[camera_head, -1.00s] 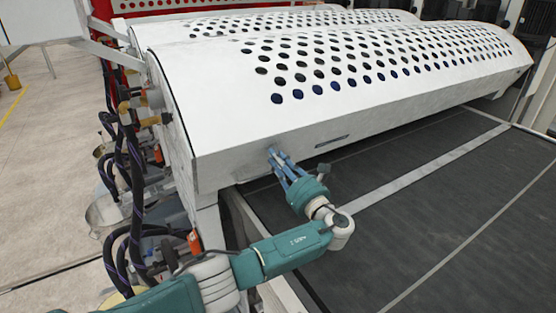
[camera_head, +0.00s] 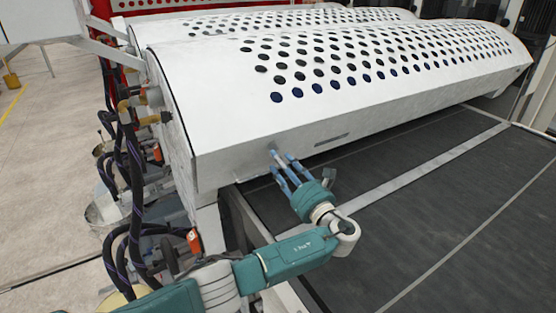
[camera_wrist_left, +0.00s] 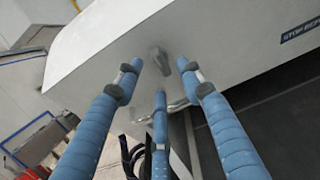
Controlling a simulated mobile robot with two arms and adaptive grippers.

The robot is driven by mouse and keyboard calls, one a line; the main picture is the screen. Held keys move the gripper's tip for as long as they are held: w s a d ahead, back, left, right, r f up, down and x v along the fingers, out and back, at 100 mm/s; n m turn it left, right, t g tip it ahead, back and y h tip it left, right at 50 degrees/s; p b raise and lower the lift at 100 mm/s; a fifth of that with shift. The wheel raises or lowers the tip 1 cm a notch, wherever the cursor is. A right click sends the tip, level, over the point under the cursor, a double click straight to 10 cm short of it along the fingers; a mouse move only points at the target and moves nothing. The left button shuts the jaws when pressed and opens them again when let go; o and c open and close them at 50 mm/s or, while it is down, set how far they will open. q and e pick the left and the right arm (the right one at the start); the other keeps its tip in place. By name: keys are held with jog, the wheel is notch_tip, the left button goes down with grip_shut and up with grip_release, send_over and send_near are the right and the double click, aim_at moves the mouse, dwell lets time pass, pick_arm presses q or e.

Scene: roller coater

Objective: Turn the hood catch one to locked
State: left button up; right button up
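The hood catch (camera_wrist_left: 158,60) is a small grey knob on the white front face of the perforated hood (camera_head: 230,155). In the left wrist view it stands a little tilted, just beyond the fingertips. My left gripper (camera_head: 280,165) is at the hood's front left, and its blue fingers also show in the left wrist view (camera_wrist_left: 160,75). The fingers are spread, with clear gaps between them. One fingertip is on each side of the catch and one is below; none seems to grip it. In the head view the catch is too small to make out well. My right gripper is out of view.
A dark flat conveyor bed (camera_head: 430,220) lies below and right of the hood. Black hoses and brass fittings (camera_head: 130,120) hang at the machine's left end. A dark label slot (camera_head: 332,138) sits on the hood face to the right.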

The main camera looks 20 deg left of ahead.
pick_arm(q)
jog(key=v, duration=1)
jog(key=shift+f, duration=0.1)
